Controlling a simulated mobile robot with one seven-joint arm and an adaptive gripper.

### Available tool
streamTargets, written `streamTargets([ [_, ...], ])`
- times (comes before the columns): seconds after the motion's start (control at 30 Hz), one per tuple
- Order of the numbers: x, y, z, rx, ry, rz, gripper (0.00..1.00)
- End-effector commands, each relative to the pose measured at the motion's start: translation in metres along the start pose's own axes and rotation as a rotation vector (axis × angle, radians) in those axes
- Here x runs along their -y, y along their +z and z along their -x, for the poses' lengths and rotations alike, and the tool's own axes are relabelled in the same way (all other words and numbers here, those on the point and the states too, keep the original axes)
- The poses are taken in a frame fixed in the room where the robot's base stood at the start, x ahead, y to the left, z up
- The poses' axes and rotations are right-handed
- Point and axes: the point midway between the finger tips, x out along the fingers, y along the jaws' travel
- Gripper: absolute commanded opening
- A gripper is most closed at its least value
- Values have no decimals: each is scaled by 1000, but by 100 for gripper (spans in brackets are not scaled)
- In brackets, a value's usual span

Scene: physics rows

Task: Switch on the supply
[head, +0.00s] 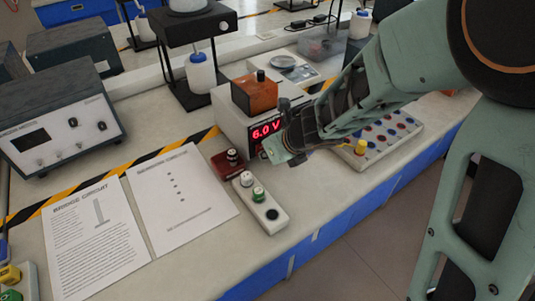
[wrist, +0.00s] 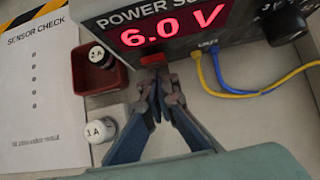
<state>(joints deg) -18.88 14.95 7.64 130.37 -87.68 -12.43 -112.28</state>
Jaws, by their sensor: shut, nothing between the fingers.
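The power supply (head: 229,118) is a pale box on the bench, and its red display reads 6.0 V. In the wrist view the lit display (wrist: 172,26) fills the top, under the words POWER SUPPLY. A small red switch (wrist: 153,60) sits on the lower front, just beyond my fingertips; I cannot tell its position or whether the fingers touch it. My gripper (head: 270,156) is shut and empty, in front of the supply's lower front. The wrist view shows its fingertips (wrist: 155,84) together. My gripper and arm hide part of the supply's right side in the head view.
A dark red tray (wrist: 99,68) holding a 2 A cylinder stands left of my fingers. A 1 A cylinder (wrist: 102,128) is on the white strip (head: 262,206). Yellow and blue cables (wrist: 225,85) run right. An orange block (head: 254,94) sits on top. Papers (head: 182,195) lie left.

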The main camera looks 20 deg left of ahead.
Motion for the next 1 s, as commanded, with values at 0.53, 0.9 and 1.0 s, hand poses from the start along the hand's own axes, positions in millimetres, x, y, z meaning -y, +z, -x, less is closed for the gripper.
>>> streamTargets([
  [0.53,0,13,14,5,0,1,0],
  [0.9,0,13,14,5,1,1,0],
  [1.0,-1,13,14,5,1,1,0],
])
